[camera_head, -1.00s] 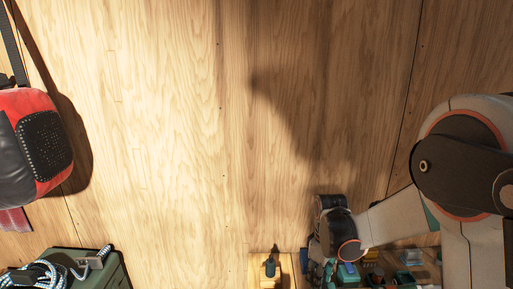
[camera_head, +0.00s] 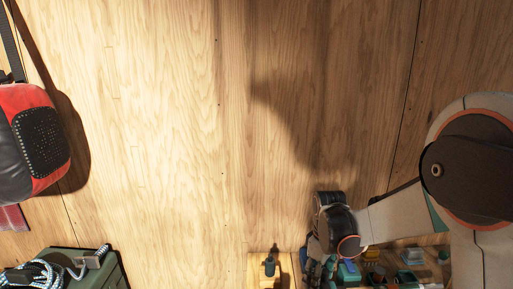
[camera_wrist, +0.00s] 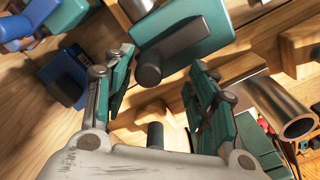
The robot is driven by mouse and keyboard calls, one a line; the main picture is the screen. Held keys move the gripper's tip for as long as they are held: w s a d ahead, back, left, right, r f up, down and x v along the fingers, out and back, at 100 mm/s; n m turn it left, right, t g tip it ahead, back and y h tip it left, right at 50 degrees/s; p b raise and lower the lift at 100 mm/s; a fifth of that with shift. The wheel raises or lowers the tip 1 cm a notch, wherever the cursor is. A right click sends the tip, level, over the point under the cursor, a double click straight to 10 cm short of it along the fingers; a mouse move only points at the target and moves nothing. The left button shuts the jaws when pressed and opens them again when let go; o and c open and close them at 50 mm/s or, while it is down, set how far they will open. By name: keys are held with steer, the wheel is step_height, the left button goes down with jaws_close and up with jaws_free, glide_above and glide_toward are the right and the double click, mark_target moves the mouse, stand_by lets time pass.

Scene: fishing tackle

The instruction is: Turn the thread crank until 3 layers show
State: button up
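My gripper (camera_wrist: 160,60) is open in the wrist view, with two teal-padded fingers apart and nothing clasped between them. Beyond the fingertips is a teal block (camera_wrist: 182,32) with a dark round knob (camera_wrist: 148,74) sticking out toward the gap. I cannot tell whether this is the thread crank. Lower between the fingers a dark green peg (camera_wrist: 155,136) stands by pale wood. In the head view a wooden block (camera_head: 258,280) with a dark teal peg (camera_head: 270,266) sits at the bottom edge. My fingers are hard to make out there. No thread layers can be made out.
A metal tube (camera_wrist: 283,110) and a wooden block (camera_wrist: 300,42) are close to the right finger. Blue parts (camera_wrist: 65,72) lie left. In the head view, a red and black bag (camera_head: 35,140) and a green box (camera_head: 112,270) are at the left.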

stand_by(0.3)
step_height(320, 180, up, 7)
steer(key=p, duration=0.4)
steer(key=shift+w, duration=0.1)
steer(key=s+d+r+m+t+b, duration=0.1)
steer(key=s+r+m+t+b, duration=0.2)
steer(key=s+r, duration=0.6)
steer(key=s+f+m+t+b, duration=0.1)
steer(key=s+m+t, duration=0.3)
steer(key=s, duration=0.8)
steer(key=shift+s+d+m+b, duration=0.3)
steer(key=shift+d+m, duration=0.15)
steer(key=shift+m, duration=0.55)
